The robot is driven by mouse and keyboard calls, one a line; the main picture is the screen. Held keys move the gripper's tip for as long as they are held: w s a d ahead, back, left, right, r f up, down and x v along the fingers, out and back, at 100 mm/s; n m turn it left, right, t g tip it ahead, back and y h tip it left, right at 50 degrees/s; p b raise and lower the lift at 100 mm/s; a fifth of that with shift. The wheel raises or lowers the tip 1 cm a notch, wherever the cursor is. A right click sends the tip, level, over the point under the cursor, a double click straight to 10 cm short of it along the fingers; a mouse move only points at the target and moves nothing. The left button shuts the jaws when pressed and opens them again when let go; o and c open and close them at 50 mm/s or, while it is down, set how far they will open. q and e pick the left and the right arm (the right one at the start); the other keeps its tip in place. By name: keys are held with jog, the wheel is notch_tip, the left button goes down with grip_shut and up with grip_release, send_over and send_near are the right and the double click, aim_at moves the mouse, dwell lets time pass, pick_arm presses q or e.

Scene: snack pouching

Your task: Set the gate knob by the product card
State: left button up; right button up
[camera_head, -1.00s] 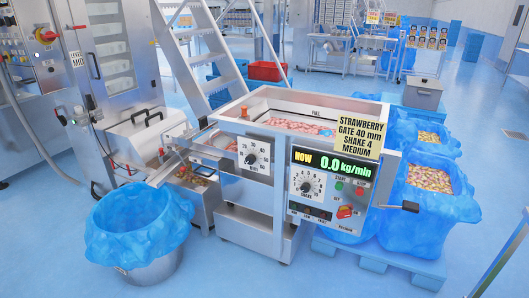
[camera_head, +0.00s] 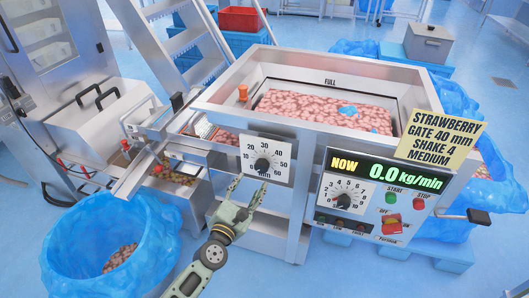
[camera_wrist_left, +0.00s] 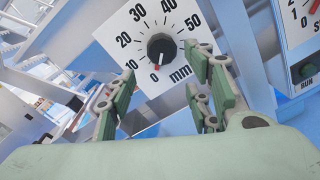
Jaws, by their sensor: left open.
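The gate knob (camera_head: 262,164) is a black round knob on a white mm dial plate on the front of the steel feeder. The yellow product card (camera_head: 442,137) reads STRAWBERRY, GATE 40 mm, SHAKE 4, MEDIUM. My left gripper (camera_head: 248,190) is open and empty, just below and in front of the dial. In the left wrist view, its fingers (camera_wrist_left: 160,68) are spread to either side of the knob, and contact cannot be told. My right gripper is out of view.
The control panel (camera_head: 370,196) with a shake dial, buttons and a 0.0 kg/min display is right of the gate dial. Pink pieces fill the hopper (camera_head: 325,108). A blue-lined bin (camera_head: 75,235) stands at the left, under a metal chute (camera_head: 135,178).

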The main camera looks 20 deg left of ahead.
aim_at(258, 167)
pick_arm(q)
jog(key=w, duration=0.1)
jog(key=w+r, duration=0.1)
jog(key=w+d, duration=0.1)
jog(key=shift+w+r, duration=0.15)
jog(key=shift+w, duration=1.5)
jog(key=shift+w+f, duration=0.2)
jog(key=shift+w, duration=0.4)
jog(key=c, duration=0.4)
jog(key=shift+w+r, duration=0.1)
jog(key=shift+r, duration=0.05)
jog(key=c, duration=0.6)
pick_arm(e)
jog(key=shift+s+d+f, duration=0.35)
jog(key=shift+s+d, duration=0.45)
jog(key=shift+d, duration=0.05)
pick_arm(q)
jog(key=shift+c, duration=0.4)
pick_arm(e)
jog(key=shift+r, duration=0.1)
